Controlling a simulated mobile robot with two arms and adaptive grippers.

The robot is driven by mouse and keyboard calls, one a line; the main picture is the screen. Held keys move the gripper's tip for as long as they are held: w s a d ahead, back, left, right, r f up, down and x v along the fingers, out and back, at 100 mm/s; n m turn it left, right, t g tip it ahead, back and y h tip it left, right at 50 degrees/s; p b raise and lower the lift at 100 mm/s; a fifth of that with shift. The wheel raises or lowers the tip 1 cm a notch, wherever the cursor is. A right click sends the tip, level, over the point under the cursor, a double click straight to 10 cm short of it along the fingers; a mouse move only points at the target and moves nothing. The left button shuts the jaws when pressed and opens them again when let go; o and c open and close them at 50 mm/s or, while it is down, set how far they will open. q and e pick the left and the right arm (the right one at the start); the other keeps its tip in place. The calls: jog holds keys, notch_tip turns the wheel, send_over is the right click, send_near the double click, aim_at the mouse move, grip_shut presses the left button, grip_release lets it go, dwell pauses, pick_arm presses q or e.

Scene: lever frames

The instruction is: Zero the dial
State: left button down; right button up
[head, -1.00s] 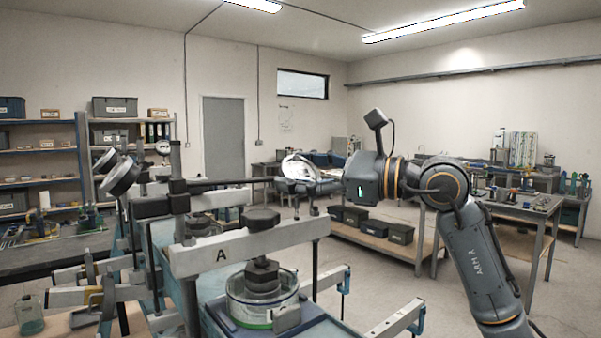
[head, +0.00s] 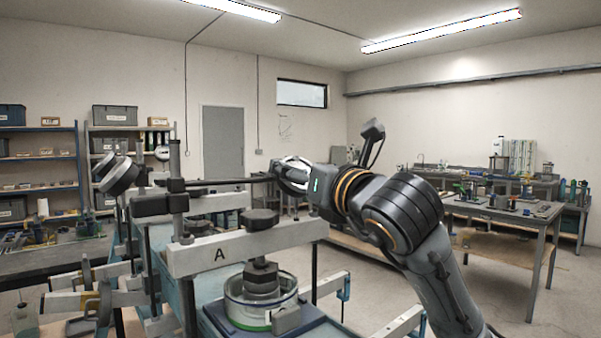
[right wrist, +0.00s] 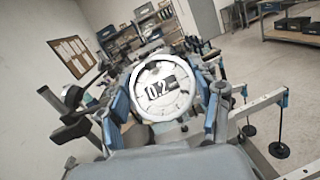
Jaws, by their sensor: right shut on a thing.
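A tilted round gauge (head: 118,177) with a dark body sits on the lever frame at left; its reading cannot be made out. A smaller pale round gauge (head: 162,152) shows beside the post. My right gripper (head: 292,174) is at the right end of the frame's dark lever bar (head: 228,182). In the right wrist view, its blue fingers (right wrist: 167,103) are on both sides of a round pale disc (right wrist: 160,88) marked "0.2", and they are shut on it. Whether the disc touches the bar cannot be told. My left gripper is out of view.
A pale crossbeam (head: 245,244) marked "A" stands over a round clear cell (head: 235,302) below the lever. Black hanging weights (right wrist: 278,150) show at right in the wrist view. A workbench (head: 525,209) stands at right, with open floor before it.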

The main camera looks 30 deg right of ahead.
jog(key=m+h, duration=0.2)
jog(key=shift+a+m+g, duration=0.1)
jog(key=shift+m+g, duration=0.2)
jog(key=shift+g, duration=0.1)
jog(key=m+g+h+b, duration=0.1)
jog(key=m+h+b, duration=0.1)
jog(key=m+h, duration=0.1)
jog(key=shift+f, duration=0.2)
jog(key=shift+m+g+h+b, duration=1)
jog(key=shift+m+g+b, duration=0.25)
jog(key=shift+m, duration=0.65)
jog(key=o, duration=1.2)
jog(key=shift+c, duration=0.2)
jog(key=shift+r, duration=0.1)
